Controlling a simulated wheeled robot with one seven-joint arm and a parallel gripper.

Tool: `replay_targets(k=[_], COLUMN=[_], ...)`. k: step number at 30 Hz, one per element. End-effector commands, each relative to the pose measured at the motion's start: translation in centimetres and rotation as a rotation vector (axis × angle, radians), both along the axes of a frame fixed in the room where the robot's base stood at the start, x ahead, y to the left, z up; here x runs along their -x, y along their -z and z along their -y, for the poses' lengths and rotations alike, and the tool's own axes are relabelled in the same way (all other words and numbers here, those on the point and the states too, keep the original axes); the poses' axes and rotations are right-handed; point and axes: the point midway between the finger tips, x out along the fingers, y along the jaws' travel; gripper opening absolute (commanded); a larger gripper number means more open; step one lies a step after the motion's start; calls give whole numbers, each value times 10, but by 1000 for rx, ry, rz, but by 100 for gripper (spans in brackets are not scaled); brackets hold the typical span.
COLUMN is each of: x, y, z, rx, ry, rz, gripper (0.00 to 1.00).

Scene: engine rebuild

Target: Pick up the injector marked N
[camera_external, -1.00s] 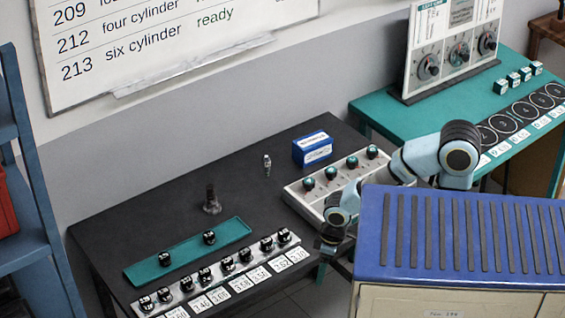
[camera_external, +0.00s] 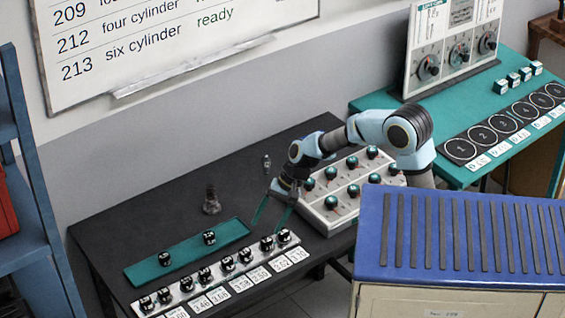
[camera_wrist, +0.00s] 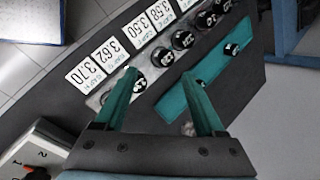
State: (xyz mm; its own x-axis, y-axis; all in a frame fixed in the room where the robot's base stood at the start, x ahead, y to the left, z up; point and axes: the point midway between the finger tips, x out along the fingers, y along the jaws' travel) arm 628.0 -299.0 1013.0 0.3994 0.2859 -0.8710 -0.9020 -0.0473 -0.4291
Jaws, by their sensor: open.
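A pale rack (camera_external: 218,271) holds a row of black pieces with white marks on top, with label cards along its front. The letters are too small to read, so I cannot tell which is N. The end black piece (camera_external: 284,236) stands at the rack's right end. In the wrist view a black piece (camera_wrist: 162,57) stands just beyond the fingertips, and another (camera_wrist: 136,84) is partly covered by the left finger. My gripper (camera_external: 268,226) is open and empty, its green fingers pointing down near the right end of the rack. It also shows in the wrist view (camera_wrist: 160,76).
A green strip (camera_external: 187,254) with two black pieces lies behind the rack. A dark stub (camera_external: 211,201) and a small metal part (camera_external: 266,163) stand farther back. A white tray (camera_external: 322,226) with several green-topped pieces is to the right. A blue-topped cabinet (camera_external: 460,230) stands in front.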

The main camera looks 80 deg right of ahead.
Motion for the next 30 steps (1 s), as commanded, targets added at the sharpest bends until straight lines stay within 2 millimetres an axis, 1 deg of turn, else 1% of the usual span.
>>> replay_targets(k=[1, 2, 3, 5, 6, 7, 8, 9, 11, 12, 14, 15, 18, 19, 21, 24, 26, 30], x=[-13, -21, -30, -39, -43, -44, -43, -42, -35, -29, -19, -12, 6, 7, 4, 3, 1, -16], y=[4, 4, 4, 4, 4, 3, 3, 2, 1, 0, -1, -1, -2, 4, 23, 40, 45, 53], z=[36, 55, 82, 126, 157, 179, 202, 231, 272, 297, 330, 350, 390, 392, 387, 387, 387, 387], rx=[-85, -140, -214, -330, -409, -468, -525, -598, -700, -764, -848, -899, -1007, -1022, -1015, -1010, -1009, -1006], ry=[152, 242, 360, 535, 648, 728, 804, 897, 1021, 1092, 1184, 1236, 1339, 1350, 1340, 1337, 1336, 1332], rz=[16, 31, 50, 85, 111, 132, 153, 183, 226, 256, 296, 321, 377, 378, 370, 372, 372, 372], gripper=[71, 71, 71, 71, 71, 71, 71, 71, 71, 71, 71, 71, 71, 71, 71, 71, 71, 71])
